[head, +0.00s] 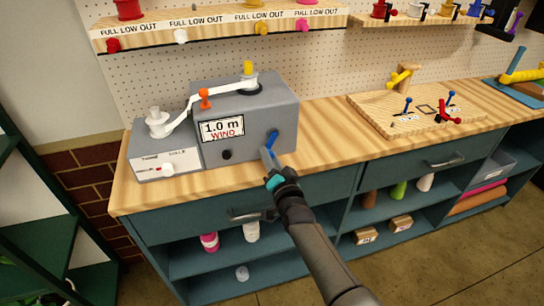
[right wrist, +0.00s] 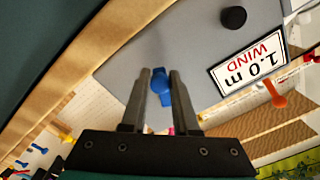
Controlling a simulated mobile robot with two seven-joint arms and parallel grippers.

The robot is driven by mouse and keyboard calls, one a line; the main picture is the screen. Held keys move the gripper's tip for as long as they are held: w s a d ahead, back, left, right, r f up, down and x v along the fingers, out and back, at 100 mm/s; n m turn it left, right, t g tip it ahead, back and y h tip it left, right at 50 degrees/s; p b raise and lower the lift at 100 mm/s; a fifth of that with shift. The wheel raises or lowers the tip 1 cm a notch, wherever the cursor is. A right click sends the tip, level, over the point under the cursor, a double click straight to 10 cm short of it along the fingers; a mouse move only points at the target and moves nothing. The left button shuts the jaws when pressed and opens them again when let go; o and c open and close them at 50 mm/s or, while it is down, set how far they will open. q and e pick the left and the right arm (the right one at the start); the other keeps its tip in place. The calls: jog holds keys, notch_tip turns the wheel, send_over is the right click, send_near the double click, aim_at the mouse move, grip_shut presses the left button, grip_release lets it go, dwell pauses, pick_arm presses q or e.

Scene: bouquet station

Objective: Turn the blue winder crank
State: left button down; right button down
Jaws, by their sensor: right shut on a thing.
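The winder is a grey box (head: 245,125) on the wooden counter, with a display reading "1.0 m WIND" (head: 222,128). Its blue crank (head: 272,140) is on the front face, toward the right; it also shows in the right wrist view (right wrist: 160,82). My right gripper (head: 269,153) is at the crank, reaching up from the counter's front. In the right wrist view my right gripper (right wrist: 161,80) has its two fingers on either side of the blue crank, shut on it. The fingers hide part of the crank. My left gripper is not in view.
A black knob (head: 227,154) sits below the display. An orange lever (head: 204,98) and a white arm stand on the winder's left. A wooden board (head: 375,112) with small tools lies to the right. Bare counter (head: 325,135) lies between winder and board.

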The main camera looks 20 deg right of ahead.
jog(key=shift+r, duration=0.2)
dwell(0.3)
jog(key=c, duration=0.7)
grip_release()
jog(key=shift+f, duration=0.1)
jog(key=shift+s, duration=0.1)
jog(key=s+p, duration=0.1)
jog(key=s, duration=0.9)
jog(key=s+p, duration=0.1)
jog(key=s, duration=0.4)
jog(key=shift+d+p, duration=0.25)
jog(key=shift+p, duration=0.1)
